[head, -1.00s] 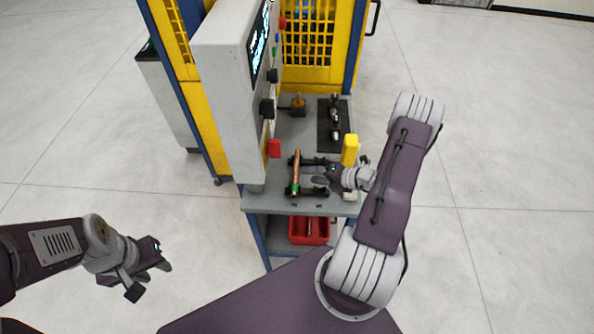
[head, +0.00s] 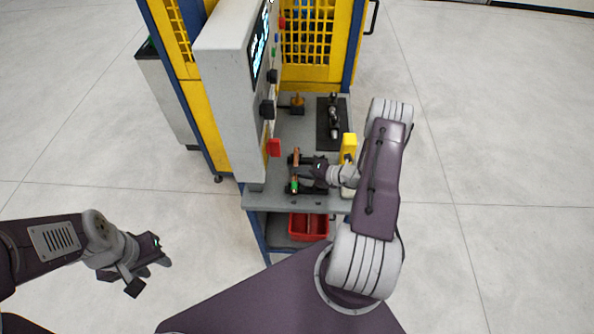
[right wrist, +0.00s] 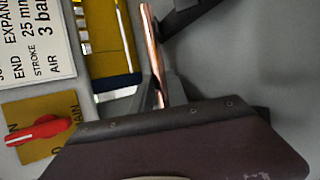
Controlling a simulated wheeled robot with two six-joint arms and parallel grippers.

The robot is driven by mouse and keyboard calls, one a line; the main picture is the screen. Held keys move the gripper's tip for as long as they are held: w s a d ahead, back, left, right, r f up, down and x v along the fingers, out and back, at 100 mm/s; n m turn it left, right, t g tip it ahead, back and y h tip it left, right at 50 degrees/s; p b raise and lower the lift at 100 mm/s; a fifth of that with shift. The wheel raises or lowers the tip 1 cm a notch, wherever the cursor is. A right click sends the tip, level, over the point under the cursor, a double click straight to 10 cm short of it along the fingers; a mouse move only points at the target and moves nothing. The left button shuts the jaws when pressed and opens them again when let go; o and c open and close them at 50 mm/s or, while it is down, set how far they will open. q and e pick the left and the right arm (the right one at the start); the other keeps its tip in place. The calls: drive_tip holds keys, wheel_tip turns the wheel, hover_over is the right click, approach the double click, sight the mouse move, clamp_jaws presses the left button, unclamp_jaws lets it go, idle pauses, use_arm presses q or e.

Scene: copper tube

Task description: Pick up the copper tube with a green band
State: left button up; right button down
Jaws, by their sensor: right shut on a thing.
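The copper tube (head: 296,157) with a green band (head: 294,188) near its front end is at the dark holders on the grey workbench, left of the right arm's wrist. My right gripper (head: 299,173) is shut on the tube's middle and hides that part of it. In the right wrist view the tube (right wrist: 153,50) runs up from between the fingers. I cannot tell whether the tube is clear of the holders. My left gripper (head: 150,277) is open and empty, out over the floor at the lower left.
A grey control panel (head: 228,90) with buttons and a red knob (head: 274,147) stands close left of the tube. A yellow block (head: 349,147) is on the right. A black mat (head: 325,140) lies behind. A red bin (head: 309,227) sits on the lower shelf.

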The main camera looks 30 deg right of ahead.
wheel_tip(320, 180, up, 4)
drive_tip(key=shift+f+b, duration=0.1)
drive_tip(key=shift+b, duration=0.55)
drive_tip(key=w+d+r+b, duration=0.2)
drive_tip(key=w+d+r, duration=0.4)
drive_tip(key=w, duration=0.4)
drive_tip(key=shift+r+b, duration=0.4)
drive_tip(key=shift+r, duration=0.25)
